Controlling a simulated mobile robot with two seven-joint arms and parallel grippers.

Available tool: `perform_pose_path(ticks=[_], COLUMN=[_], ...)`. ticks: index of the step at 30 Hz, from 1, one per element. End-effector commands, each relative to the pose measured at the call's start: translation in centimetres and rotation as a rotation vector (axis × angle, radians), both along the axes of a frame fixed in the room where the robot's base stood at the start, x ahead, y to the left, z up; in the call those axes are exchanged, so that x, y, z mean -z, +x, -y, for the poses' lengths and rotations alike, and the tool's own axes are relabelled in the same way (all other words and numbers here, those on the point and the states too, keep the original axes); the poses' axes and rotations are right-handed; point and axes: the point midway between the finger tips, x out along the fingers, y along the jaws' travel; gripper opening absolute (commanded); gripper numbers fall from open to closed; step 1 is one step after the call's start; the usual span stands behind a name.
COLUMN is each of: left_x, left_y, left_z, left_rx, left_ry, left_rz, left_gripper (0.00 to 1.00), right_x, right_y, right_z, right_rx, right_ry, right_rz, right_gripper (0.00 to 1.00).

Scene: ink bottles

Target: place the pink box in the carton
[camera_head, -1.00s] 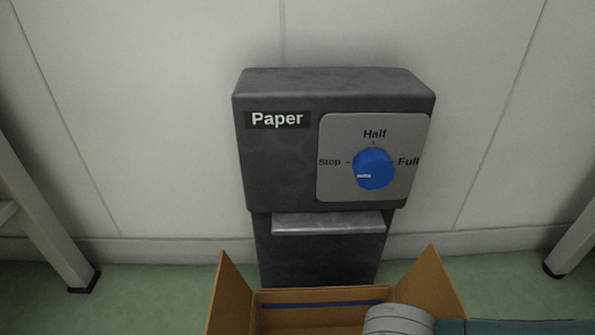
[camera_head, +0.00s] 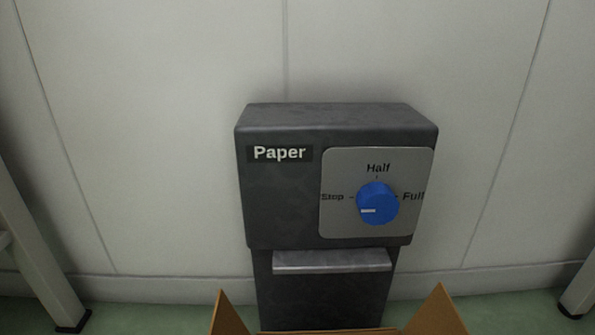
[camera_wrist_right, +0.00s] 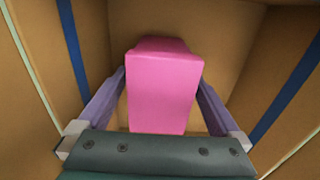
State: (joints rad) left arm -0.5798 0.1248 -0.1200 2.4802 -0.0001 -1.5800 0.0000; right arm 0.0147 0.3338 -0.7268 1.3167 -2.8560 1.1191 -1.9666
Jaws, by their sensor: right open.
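The pink box (camera_wrist_right: 163,90) stands between the two fingers of my right gripper (camera_wrist_right: 160,82) in the right wrist view. The gripper is open, with its purple-grey fingers on either side of the box; whether they touch it is hard to tell. Brown cardboard walls of the carton (camera_wrist_right: 38,60) with blue stripes surround the box and the fingers. In the head view only the carton's upper flaps (camera_head: 229,316) show at the bottom edge; its inside is out of frame. My left gripper is not in view.
A dark grey machine (camera_head: 285,205) labelled "Paper" stands against the pale wall behind the carton. Its blue knob (camera_head: 378,203) sits on a panel marked Stop, Half and Full. Pale legs (camera_head: 35,255) stand at the left and right edges.

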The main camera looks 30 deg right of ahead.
Motion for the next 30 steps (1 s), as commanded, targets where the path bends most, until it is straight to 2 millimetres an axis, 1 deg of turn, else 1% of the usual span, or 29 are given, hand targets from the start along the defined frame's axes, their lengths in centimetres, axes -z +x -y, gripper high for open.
perform_pose_path(ticks=[5, 12, 15, 18, 23, 30], left_x=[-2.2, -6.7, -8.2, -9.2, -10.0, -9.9], left_y=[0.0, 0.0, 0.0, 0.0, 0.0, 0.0], left_z=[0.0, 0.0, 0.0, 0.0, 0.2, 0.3], left_rx=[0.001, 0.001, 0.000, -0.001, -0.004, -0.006], left_ry=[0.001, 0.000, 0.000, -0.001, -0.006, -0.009], left_rz=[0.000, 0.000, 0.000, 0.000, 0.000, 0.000], left_gripper=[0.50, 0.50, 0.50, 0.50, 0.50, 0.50], right_x=[-2.5, -7.9, -9.8, -11.2, -12.2, -12.2], right_y=[0.1, 0.1, 0.1, 0.1, 0.0, 0.0], right_z=[0.0, 0.0, 0.1, 0.0, 0.0, 0.0], right_rx=[-0.002, -0.002, -0.002, 0.000, -0.001, 0.000], right_ry=[0.000, -0.001, -0.001, -0.001, 0.001, 0.000], right_rz=[0.002, 0.002, 0.002, 0.001, 0.001, 0.000], right_gripper=[1.00, 1.00, 1.00, 1.00, 1.00, 1.00])
